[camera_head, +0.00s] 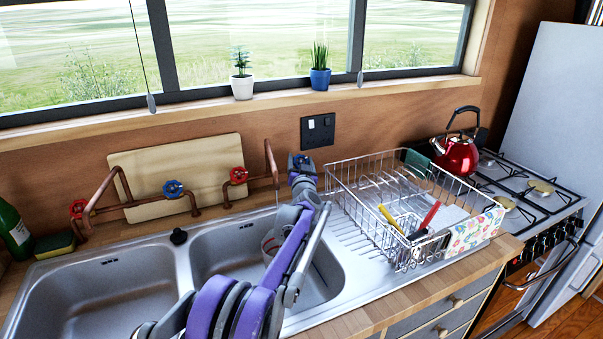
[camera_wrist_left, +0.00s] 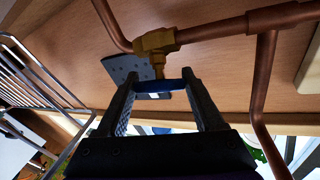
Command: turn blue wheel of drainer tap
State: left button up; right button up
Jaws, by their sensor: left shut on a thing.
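The blue wheel (camera_wrist_left: 160,86) of the drainer tap appears nearly edge-on between my left fingertips in the left wrist view. It sits at a brass valve (camera_wrist_left: 156,42) on copper pipe (camera_wrist_left: 215,31). My left gripper (camera_head: 301,163) is at the right end of the pipework in the head view, between the sink and the dish rack, and is shut on the wheel. In the head view my gripper mostly hides this wheel. Another blue wheel (camera_head: 173,188) is on the tap farther left, and a red wheel (camera_head: 238,175) is between them. My right gripper is not in view.
A wire dish rack (camera_head: 350,177) stands just right of my left gripper. A socket plate (camera_head: 318,130) is on the wall behind. A wooden board (camera_head: 190,160) leans behind the pipes. The double sink (camera_head: 105,262) lies below, and a red kettle (camera_head: 455,155) stands on the stove.

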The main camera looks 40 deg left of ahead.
pick_arm(q)
jog(key=shift+w+d+f+n+g+y+b, duration=0.15)
jog(key=shift+f+n+g+y+b, duration=0.15)
jog(key=shift+n+g+y+b, duration=0.4)
jog(key=shift+s+r+n+g+y, duration=0.15)
jog(key=shift+n+g+y, duration=0.3)
jog(key=shift+n, duration=0.25)
jog(key=shift+s+r+n+g+y, duration=0.1)
jog(key=shift+n+g+y, duration=0.3)
jog(key=shift+n, duration=0.3)
jog(key=o, duration=1.4)
jog(key=shift+c, duration=0.2)
jog(key=v, duration=1)
jog(key=shift+s+d, duration=0.15)
jog(key=shift+s, duration=0.1)
